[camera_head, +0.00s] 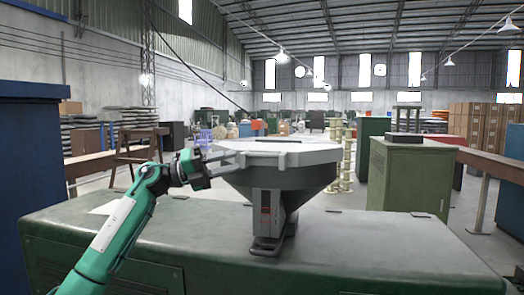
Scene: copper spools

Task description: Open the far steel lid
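A grey steel hopper (278,182) with a wide faceted top stands on a green cabinet. Its steel lid (300,148) lies flat and looks closed; a seam and small fittings run across it. The far part of the lid is seen at a very shallow angle. My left gripper (222,165) is at the hopper's left rim, pointing right. Its two fingers look spread one above the other, with a gap between them. I cannot tell whether they touch the rim or lid edge. My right gripper is not in view.
The green cabinet top (370,245) is clear to the right of the hopper. A blue cabinet (30,180) stands close at left. A green box cabinet (410,175), yellowish spools (348,160) and a brown beam (490,165) stand behind at right.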

